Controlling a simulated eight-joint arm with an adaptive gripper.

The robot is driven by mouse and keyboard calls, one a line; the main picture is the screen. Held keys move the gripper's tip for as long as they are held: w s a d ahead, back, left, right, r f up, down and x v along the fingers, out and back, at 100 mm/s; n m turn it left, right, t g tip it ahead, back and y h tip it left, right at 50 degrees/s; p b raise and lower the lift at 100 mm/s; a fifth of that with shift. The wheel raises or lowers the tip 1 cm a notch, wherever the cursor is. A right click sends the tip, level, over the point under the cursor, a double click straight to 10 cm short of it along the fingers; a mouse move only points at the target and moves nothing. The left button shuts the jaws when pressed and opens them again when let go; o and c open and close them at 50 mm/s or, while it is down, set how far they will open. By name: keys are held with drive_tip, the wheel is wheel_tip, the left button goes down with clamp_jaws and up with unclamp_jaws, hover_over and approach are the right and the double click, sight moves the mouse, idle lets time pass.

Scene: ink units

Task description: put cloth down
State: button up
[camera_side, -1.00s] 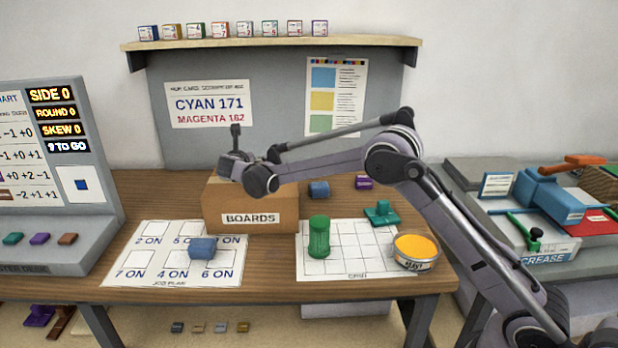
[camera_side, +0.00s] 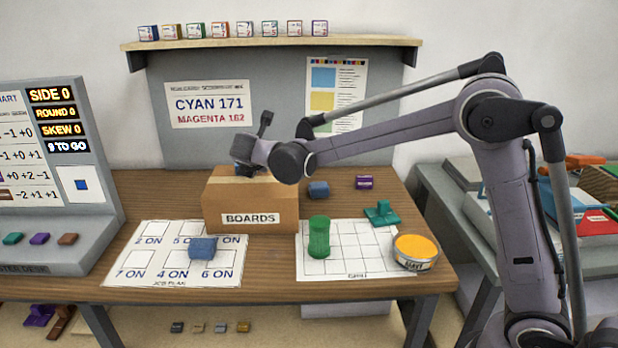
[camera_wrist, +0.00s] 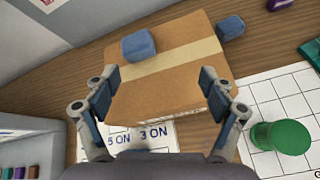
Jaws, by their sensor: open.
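No piece is plainly a cloth; several small blue, padded-looking pieces could be it. One blue piece (camera_wrist: 138,44) lies on top of the cardboard box marked BOARDS (camera_side: 250,207), beside the tape strip in the wrist view. Another blue piece (camera_side: 203,248) lies on the job plan sheet (camera_side: 130,268). A third blue piece (camera_side: 318,190) sits on the bench right of the box; it also shows in the wrist view (camera_wrist: 230,27). My gripper (camera_wrist: 160,82) is open and empty, its fingers apart over the near part of the box top (camera_wrist: 165,85).
A green cylinder (camera_side: 319,237) stands on the grid sheet (camera_side: 345,262). A yellow-topped tin (camera_side: 416,251) and a green piece (camera_side: 382,213) are to its right. A purple piece (camera_side: 364,182) lies farther back. A grey console (camera_side: 50,230) stands at the left.

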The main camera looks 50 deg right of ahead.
drive_tip(key=s+f+m+y, duration=0.2)
drive_tip(key=s+m, duration=0.5)
drive_tip(key=s, duration=0.3)
drive_tip(key=s+a+f+m+g+y, duration=0.1)
drive_tip(key=s+f+m+y, duration=0.1)
drive_tip(key=s+m, duration=0.6)
drive_tip(key=s+a+f+m+y, duration=0.1)
drive_tip(key=s+m+y, duration=0.3)
drive_tip(key=s, duration=1)
drive_tip(key=f+m, duration=0.1)
drive_tip(key=m, duration=0.2)
drive_tip(key=shift+s+f+m, duration=0.25)
drive_tip(key=shift+m, duration=0.05)
drive_tip(key=shift+o, duration=0.5)
drive_tip(key=shift+a, duration=0.1)
drive_tip(key=shift+g, duration=0.3)
